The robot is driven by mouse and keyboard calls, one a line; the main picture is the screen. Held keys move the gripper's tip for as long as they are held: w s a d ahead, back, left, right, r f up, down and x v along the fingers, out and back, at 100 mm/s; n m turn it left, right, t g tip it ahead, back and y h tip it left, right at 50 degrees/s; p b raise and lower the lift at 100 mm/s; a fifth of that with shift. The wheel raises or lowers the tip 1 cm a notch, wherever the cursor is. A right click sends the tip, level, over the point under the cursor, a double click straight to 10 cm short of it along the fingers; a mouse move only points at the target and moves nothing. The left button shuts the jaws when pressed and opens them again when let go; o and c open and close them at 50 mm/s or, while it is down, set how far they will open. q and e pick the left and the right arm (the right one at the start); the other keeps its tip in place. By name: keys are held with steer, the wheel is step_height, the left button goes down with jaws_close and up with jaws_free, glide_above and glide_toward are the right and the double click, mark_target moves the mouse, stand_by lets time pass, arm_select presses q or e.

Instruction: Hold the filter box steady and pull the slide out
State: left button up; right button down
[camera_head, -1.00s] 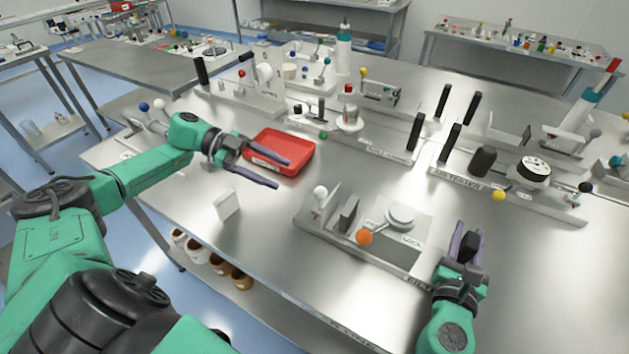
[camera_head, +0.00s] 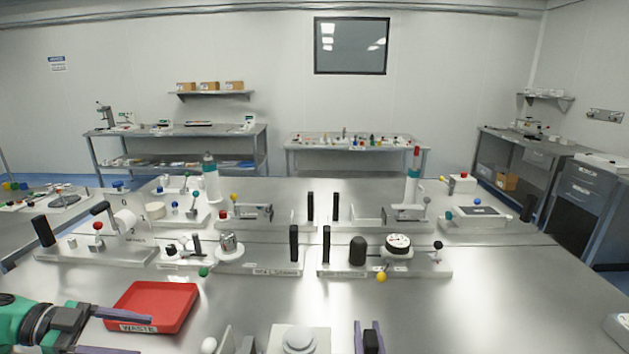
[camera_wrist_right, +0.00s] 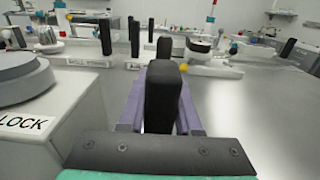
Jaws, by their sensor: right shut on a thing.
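The filter box (camera_head: 300,343), with a round grey cap, is cut off by the bottom edge of the head view. In the right wrist view the box (camera_wrist_right: 75,105) stands at the left with a LOCK label. My right gripper (camera_head: 370,338) is to the right of the box. It is shut on an upright black handle, taken as the slide's handle (camera_wrist_right: 163,95), between its purple fingers. Whether the handle joins the box is hidden. My left gripper (camera_head: 138,333) is open and empty at the lower left, by the red tray, apart from the box.
A red WASTE tray (camera_head: 160,303) lies left of the box. Fixtures with black posts, coloured knobs and a dial (camera_head: 398,242) stand in rows behind. The steel table (camera_head: 500,310) is clear at the right. A white knob (camera_head: 208,345) shows left of the box.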

steer(key=shift+f, duration=0.2)
steer(key=c, duration=0.6)
jaws_free()
steer(key=shift+o, duration=0.4)
steer(key=shift+w+d+r, duration=0.1)
steer(key=shift+w, duration=0.1)
steer(key=shift+s, duration=0.1)
steer(key=s, duration=1.1)
steer(key=shift+s, duration=0.4)
steer(key=shift+r, duration=0.1)
